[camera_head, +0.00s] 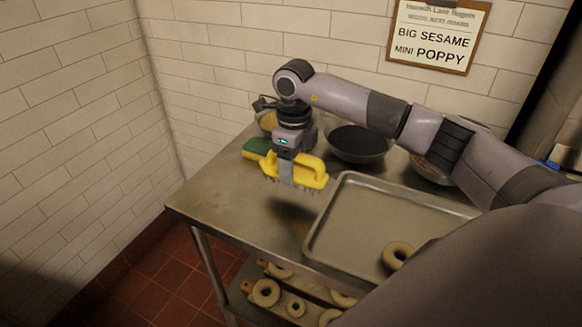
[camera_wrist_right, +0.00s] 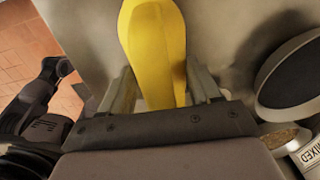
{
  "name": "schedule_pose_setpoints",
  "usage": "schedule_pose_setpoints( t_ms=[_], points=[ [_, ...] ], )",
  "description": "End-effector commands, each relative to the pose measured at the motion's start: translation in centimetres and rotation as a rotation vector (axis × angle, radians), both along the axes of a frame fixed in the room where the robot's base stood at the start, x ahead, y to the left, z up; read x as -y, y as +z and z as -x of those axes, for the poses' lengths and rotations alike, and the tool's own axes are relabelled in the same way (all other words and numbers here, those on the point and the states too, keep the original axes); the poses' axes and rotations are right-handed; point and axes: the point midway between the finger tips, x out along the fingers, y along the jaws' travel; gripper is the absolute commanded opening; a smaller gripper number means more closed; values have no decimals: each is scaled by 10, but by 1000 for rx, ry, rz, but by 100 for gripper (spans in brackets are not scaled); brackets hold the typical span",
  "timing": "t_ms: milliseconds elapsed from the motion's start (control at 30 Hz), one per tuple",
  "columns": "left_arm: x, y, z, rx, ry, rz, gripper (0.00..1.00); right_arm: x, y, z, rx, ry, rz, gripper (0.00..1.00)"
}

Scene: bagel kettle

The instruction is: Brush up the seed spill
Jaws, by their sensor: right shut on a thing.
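My right gripper (camera_head: 287,178) is shut on a yellow brush (camera_head: 313,175) with a looped handle and short bristles below. The brush also fills the top middle of the right wrist view (camera_wrist_right: 153,45), between the two fingers. It appears held above the metal table (camera_head: 235,200), left of the tray. A dark patch lies on the table below it; I cannot tell whether this is only shadow or also seeds. No seed spill can be made out clearly. My left gripper cannot be made out in either view.
A metal tray (camera_head: 345,225) with a bagel (camera_head: 398,255) lies right of the brush. A bowl of dark contents (camera_head: 357,142) stands behind, and a green block (camera_head: 257,147) lies behind the gripper. More bagels (camera_head: 266,292) sit on the lower shelf. The table's front left is clear.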

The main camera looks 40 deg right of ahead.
Motion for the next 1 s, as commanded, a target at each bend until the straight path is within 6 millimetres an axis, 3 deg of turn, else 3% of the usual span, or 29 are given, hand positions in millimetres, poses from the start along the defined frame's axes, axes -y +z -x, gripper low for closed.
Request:
schedule_pose_setpoints(
  t_ms=[133, 400, 1000],
  points=[
    [0, 13, 0, 0, 0, 0, 100, 4, 18, 0, 2, -2, -1, 34],
    [0, 20, 0, 1, 0, 0, 100, 9, 38, 1, 2, -4, 0, 34],
    [1, 19, 0, 1, 0, 2, 100, 10, 39, 1, 1, -4, 0, 34]
  ],
)
